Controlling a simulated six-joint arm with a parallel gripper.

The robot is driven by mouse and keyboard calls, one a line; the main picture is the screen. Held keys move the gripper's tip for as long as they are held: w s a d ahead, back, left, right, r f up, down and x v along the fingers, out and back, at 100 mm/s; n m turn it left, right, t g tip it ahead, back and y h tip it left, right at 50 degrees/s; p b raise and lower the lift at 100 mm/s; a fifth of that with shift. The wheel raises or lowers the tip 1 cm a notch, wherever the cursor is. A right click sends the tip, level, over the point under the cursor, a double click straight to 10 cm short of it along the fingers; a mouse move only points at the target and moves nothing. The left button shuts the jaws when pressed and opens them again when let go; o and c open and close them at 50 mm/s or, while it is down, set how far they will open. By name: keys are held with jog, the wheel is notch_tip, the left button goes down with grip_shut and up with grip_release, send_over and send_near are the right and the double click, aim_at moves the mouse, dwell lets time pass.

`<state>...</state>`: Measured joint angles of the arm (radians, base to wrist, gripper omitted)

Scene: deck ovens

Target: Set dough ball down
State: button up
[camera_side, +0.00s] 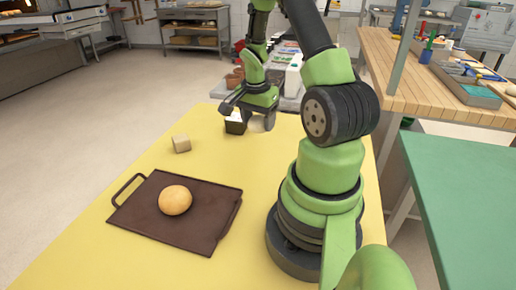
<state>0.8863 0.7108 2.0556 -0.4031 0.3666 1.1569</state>
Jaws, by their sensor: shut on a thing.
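My gripper (250,115) is above the far part of the yellow table, pointing down. It is shut on a pale, rounded lump (257,124), which looks like a dough ball. The fingers hide part of it, and I cannot tell whether it touches the table. A second, golden-tan ball (175,200) rests on a dark brown tray (205,224) with a handle, nearer the camera and to the left of my gripper.
A small dark box with a white top (236,126) stands just beside my gripper. A beige cube (181,143) sits on the yellow table (140,262) behind the tray. The table between cube, tray and my base is clear. A green-topped table (470,190) stands at right.

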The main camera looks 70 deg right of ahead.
aim_at(259, 153)
jog(key=shift+w+f, duration=0.1)
jog(key=shift+f, duration=3.7)
jog(key=o, duration=0.9)
jog(key=shift+f, duration=0.1)
jog(key=shift+o, duration=0.2)
